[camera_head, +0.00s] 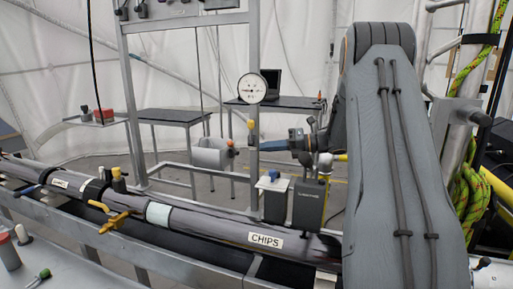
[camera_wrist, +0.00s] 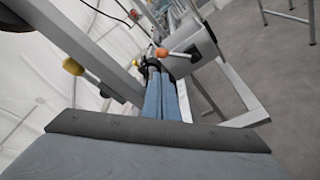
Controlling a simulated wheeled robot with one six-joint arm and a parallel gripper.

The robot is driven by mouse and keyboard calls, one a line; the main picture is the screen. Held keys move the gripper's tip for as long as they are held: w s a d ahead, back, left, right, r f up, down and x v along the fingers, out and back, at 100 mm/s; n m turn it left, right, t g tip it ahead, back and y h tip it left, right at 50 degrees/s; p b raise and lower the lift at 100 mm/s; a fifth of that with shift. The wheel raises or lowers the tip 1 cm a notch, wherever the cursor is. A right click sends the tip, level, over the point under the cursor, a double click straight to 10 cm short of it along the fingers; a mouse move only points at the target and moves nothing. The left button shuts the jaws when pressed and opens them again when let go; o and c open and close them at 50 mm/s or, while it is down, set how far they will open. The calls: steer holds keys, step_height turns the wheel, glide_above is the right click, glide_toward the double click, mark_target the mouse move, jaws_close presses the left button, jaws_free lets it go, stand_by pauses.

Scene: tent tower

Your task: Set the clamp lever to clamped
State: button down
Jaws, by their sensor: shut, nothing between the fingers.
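A lever with an orange ball knob (camera_head: 230,143) sits on a grey box (camera_head: 208,155) behind the pipe in the head view. In the wrist view the orange knob (camera_wrist: 162,52) and its short handle (camera_wrist: 180,55) lie just beyond my fingertips, against the box's side. No label shows that this is the clamp lever. My gripper (camera_head: 262,146) points left toward it, its blue fingers side by side and empty. In the wrist view the closed fingers (camera_wrist: 152,68) point at the knob; I cannot tell whether they touch it. A yellow knob (camera_head: 251,124) stands on the frame post above my fingers.
A long grey pipe marked CHIPS (camera_head: 210,226) with a yellow valve handle (camera_head: 112,218) runs across the front. A metal post (camera_head: 254,60) carries a round gauge (camera_head: 252,88). Tables (camera_head: 170,115) stand behind. Open floor (camera_wrist: 240,70) lies right of the box in the wrist view.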

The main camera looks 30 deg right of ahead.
mark_target(233, 148)
steer(key=p+x, duration=0.2)
steer(key=x, duration=0.6)
steer(key=shift+p, duration=0.35)
steer(key=shift+w+a+r, duration=0.1)
steer(key=shift+w+a, duration=0.1)
